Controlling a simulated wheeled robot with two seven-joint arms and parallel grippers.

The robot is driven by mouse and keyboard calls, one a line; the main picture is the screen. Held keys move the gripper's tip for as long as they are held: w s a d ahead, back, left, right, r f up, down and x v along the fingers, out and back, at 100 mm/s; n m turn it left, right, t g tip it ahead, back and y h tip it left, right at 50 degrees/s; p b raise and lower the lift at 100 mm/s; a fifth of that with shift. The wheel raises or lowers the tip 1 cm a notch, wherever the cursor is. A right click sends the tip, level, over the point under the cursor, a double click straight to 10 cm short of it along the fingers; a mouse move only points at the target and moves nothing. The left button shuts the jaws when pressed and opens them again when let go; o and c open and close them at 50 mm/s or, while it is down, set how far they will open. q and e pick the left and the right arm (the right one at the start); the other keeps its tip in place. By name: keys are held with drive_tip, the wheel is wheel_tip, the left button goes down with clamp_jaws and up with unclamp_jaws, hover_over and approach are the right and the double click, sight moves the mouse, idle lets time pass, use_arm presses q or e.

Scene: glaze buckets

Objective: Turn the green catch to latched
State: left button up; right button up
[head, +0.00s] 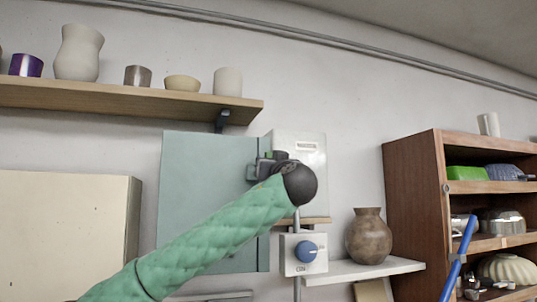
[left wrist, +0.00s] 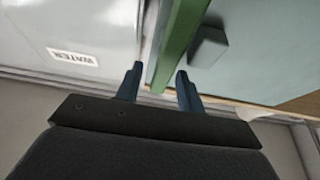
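The green catch (left wrist: 180,40) shows in the left wrist view as a long green bar beside the teal cabinet door (left wrist: 275,50). In the head view only a small green piece of it (head: 269,155) shows at the door's right edge; my gripper and wrist hide the rest. My left gripper (left wrist: 158,88) has its two blue fingers on either side of the bar's near end, with a gap visible on both sides. It is open around the bar. In the head view the left gripper (head: 262,166) is at the door edge. My right gripper is not in view.
A white panel labelled WATER (left wrist: 95,30) adjoins the bar, and a grey block (left wrist: 208,47) sits on its other side. Below are a blue knob (head: 306,251) and a brown vase (head: 368,237). A pottery shelf (head: 130,97) hangs above; a brown bookcase (head: 415,200) stands right.

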use_arm(q)
drive_tip(key=shift+w+a+r, duration=0.1)
drive_tip(key=shift+w+r, duration=0.15)
drive_tip(key=shift+w+a+f, duration=0.15)
drive_tip(key=shift+w+f, duration=0.05)
drive_tip(key=shift+w, duration=0.2)
drive_tip(key=shift+s+r, duration=0.1)
drive_tip(key=shift+s, duration=0.05)
drive_tip(key=c, duration=0.4)
clamp_jaws()
